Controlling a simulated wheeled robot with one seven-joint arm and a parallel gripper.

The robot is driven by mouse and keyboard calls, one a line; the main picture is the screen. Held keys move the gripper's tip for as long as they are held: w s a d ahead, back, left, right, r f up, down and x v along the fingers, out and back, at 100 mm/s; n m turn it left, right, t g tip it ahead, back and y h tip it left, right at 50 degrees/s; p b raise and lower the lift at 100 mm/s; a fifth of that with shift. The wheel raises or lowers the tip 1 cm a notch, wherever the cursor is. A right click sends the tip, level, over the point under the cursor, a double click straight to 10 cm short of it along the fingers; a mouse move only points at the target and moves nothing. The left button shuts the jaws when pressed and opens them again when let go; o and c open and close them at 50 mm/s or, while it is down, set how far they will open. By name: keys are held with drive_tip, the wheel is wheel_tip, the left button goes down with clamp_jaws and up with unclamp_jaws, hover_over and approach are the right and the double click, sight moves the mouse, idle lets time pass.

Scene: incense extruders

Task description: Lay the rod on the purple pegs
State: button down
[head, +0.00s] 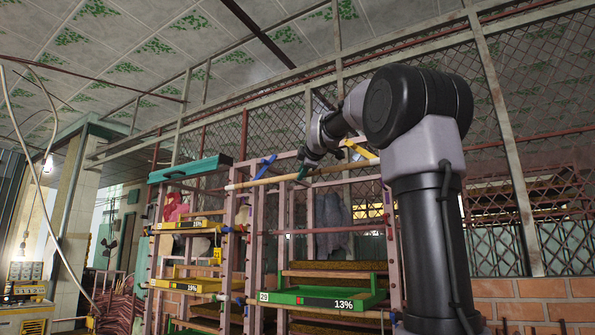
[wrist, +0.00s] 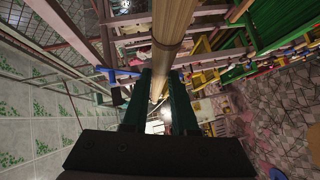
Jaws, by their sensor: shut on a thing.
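A long tan rod (head: 255,181) is held roughly level in front of the top of a pinkish wooden rack, its left end beyond the rack's upright. My gripper (head: 303,173) is at the rod's middle. In the wrist view its two green fingers (wrist: 160,85) are shut on the rod (wrist: 172,28). A blue slanted peg (head: 265,166) shows just above the rod at the rack top, and a blue piece (wrist: 120,73) is left of the fingers in the wrist view. A yellow peg (head: 359,150) is partly behind my arm.
The rack (head: 233,255) holds a green tray (head: 325,297) marked 13% and yellow trays (head: 188,286) lower down. A teal tray (head: 190,168) tops the left section. A wire mesh fence (head: 440,130) stands behind. The space above the rack is open.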

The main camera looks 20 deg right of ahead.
drive_tip(key=w+d+f, duration=0.4)
drive_tip(key=w+d, duration=0.1)
drive_tip(key=d, duration=0.1)
drive_tip(key=shift+w+d, duration=0.15)
drive_tip(key=shift+d, duration=0.25)
idle(0.5)
drive_tip(key=shift+c, duration=1.5)
unclamp_jaws()
drive_tip(key=shift+a, duration=0.1)
drive_tip(key=s+a, duration=0.6)
drive_tip(key=a, duration=0.1)
drive_tip(key=shift+a, duration=0.35)
drive_tip(key=shift+s, duration=0.1)
